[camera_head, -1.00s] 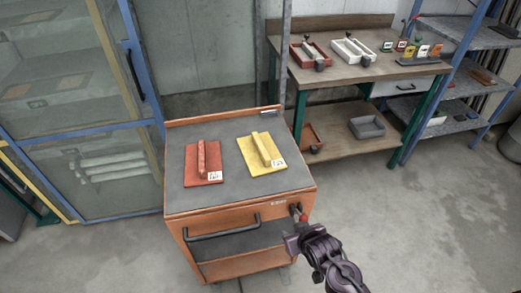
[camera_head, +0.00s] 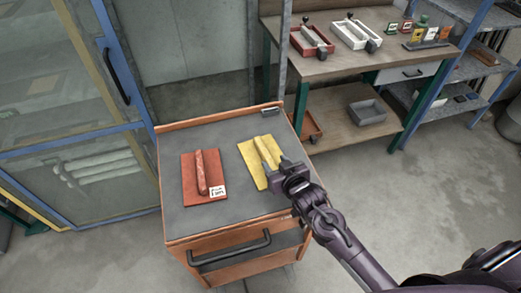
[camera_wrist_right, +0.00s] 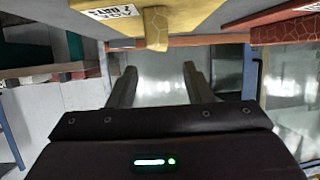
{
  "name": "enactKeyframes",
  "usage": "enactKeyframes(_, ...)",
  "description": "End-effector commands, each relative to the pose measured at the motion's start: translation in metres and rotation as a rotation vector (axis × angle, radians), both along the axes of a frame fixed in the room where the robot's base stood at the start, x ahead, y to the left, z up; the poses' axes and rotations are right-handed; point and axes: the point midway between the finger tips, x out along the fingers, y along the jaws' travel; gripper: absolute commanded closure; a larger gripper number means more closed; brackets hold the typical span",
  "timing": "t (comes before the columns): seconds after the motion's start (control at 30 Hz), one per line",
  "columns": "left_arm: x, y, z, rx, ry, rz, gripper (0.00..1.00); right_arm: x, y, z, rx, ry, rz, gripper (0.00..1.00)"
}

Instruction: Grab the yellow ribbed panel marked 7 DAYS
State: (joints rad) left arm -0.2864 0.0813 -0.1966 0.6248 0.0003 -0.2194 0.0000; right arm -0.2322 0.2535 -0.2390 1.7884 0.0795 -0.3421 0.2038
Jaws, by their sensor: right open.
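The yellow panel (camera_head: 250,158) with a raised rib lies on the grey cart top, right of the red panel. In the right wrist view, the yellow panel (camera_wrist_right: 205,12) is along the top edge, its rib (camera_wrist_right: 157,30) end-on and a partly cut-off printed label (camera_wrist_right: 108,12) beside it. My right gripper (camera_head: 271,158) is over the near end of the yellow panel and hides its label in the head view. In the wrist view its two fingers (camera_wrist_right: 159,68) are apart with nothing between them; the rib's end lies beyond their tips. My left gripper is out of view.
A red ribbed panel (camera_head: 190,185) with a white label lies left on the orange cart (camera_head: 175,226). Behind right, a workbench (camera_head: 330,68) holds red and white trays. A blue-framed glass cabinet (camera_head: 70,110) stands left. Floor at right is clear.

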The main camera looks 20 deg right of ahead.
Motion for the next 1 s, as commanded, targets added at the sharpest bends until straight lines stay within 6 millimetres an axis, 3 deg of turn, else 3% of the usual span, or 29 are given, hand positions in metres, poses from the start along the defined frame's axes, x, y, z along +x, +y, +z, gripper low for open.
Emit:
enactKeyframes(0.4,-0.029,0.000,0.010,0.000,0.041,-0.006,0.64,0.037,0.005,-0.016,0.000,0.001,0.000,0.55)
enactKeyframes(0.63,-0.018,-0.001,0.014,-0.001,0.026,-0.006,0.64,0.059,0.009,-0.028,0.001,0.000,0.001,0.55)
enactKeyframes(0.9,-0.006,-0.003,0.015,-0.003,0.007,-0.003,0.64,0.061,0.009,-0.030,0.001,0.001,0.001,0.55)
enactKeyframes(1.0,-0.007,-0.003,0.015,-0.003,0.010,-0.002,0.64,0.061,0.009,-0.030,0.001,0.001,0.001,0.65)
